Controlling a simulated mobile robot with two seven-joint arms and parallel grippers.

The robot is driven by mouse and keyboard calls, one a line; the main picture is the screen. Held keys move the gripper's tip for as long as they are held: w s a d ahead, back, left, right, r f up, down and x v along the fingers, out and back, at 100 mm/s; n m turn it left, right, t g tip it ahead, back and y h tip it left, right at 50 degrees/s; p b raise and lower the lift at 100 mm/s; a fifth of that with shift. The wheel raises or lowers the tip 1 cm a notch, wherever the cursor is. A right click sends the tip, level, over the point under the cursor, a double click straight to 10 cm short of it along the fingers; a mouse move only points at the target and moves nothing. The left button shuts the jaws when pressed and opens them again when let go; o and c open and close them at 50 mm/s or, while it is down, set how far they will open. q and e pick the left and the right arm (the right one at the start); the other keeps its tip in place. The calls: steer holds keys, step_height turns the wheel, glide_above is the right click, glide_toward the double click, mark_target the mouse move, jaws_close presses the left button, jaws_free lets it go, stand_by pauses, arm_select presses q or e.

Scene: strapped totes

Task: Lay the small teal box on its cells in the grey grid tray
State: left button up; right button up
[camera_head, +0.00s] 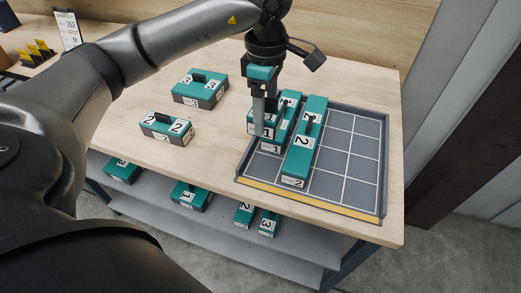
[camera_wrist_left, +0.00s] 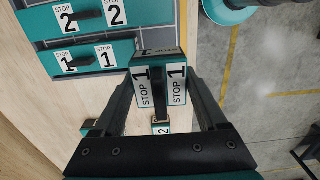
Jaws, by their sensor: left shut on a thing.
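My left gripper (camera_head: 264,110) is shut on a small teal box (camera_head: 251,120) with "1" labels. The wrist view shows the box (camera_wrist_left: 146,88) between the two fingers, gripped by its dark handle, with "STOP 1" labels on top. In the head view it appears at the left edge of the grey grid tray (camera_head: 376,205); its height above the tray or table is hard to tell. The tray's left part holds a teal box labelled 1 (camera_head: 284,122) and a longer teal box labelled 2 (camera_head: 303,150). My right gripper is not in view.
The tray's cells on the right are empty. A teal box labelled 3 (camera_head: 200,88) and one labelled 2 (camera_head: 167,128) stand on the wooden table (camera_head: 225,125) to the left. Several teal boxes sit on the shelf (camera_head: 265,255) below.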

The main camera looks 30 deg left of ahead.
arm_select(q)
step_height(320, 180, down, 14)
steer(key=shift+r+b, duration=0.2)
steer(key=shift+b, duration=0.35)
steer(key=shift+f, duration=0.1)
steer(key=o, duration=1.3)
step_height(320, 180, up, 12)
steer(key=shift+r+p, duration=0.15)
steer(key=shift+p, duration=0.35)
